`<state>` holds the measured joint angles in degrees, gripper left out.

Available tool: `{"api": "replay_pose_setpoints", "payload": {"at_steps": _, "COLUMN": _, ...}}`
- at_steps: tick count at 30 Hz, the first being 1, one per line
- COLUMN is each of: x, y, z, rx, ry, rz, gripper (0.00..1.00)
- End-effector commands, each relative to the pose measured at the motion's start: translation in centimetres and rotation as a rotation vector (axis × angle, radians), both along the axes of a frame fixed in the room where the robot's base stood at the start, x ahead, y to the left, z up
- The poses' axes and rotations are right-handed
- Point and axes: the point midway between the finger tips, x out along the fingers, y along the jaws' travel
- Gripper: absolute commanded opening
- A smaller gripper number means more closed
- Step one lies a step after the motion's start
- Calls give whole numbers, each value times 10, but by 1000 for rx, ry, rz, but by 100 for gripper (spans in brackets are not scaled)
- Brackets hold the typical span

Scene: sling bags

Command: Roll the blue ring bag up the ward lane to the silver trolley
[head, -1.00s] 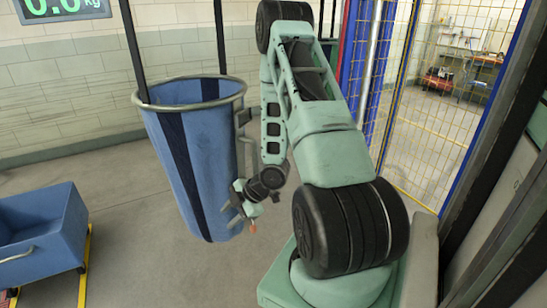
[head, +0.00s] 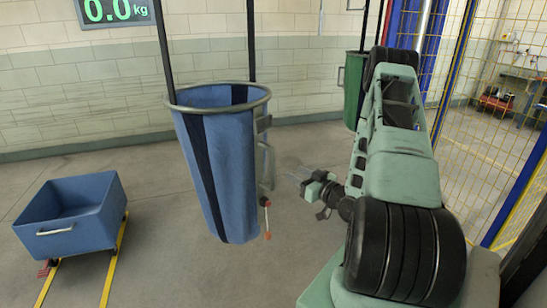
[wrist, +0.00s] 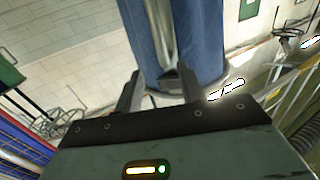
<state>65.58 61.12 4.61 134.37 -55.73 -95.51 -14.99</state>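The blue ring bag (head: 232,175) hangs upright from two dark straps, with a grey metal ring (head: 220,108) round its open top and a dark stripe down its side. A grey handle (head: 270,165) stands on its right side, and a red-tipped lever (head: 267,235) hangs low there. My gripper (head: 303,180) is right of the handle, with a gap between them. In the wrist view the fingers (wrist: 158,92) are apart with nothing held, and the blue bag (wrist: 195,40) is beyond them. I cannot make out a silver trolley.
A blue tub cart (head: 75,215) stands on yellow rails (head: 112,265) at the left. A green bag (head: 353,85) hangs behind my arm. A yellow mesh fence (head: 455,60) is at the right. A scale display (head: 117,10) reads 0.0 kg. Floor between cart and bag is clear.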

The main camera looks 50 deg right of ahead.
Motion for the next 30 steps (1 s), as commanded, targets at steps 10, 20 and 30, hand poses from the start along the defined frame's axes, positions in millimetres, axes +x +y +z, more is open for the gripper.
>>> {"api": "replay_pose_setpoints", "payload": {"at_steps": 10, "x": 74, "y": -9, "z": 5, "rx": 0, "ry": -1, "rz": 2, "gripper": 39}}
{"api": "replay_pose_setpoints", "payload": {"at_steps": 20, "x": 119, "y": -15, "z": 2, "rx": 0, "ry": 1, "rz": 2, "gripper": 39}}
{"api": "replay_pose_setpoints", "payload": {"at_steps": 30, "x": 125, "y": -16, "z": 0, "rx": 0, "ry": 2, "rz": 1, "gripper": 39}}
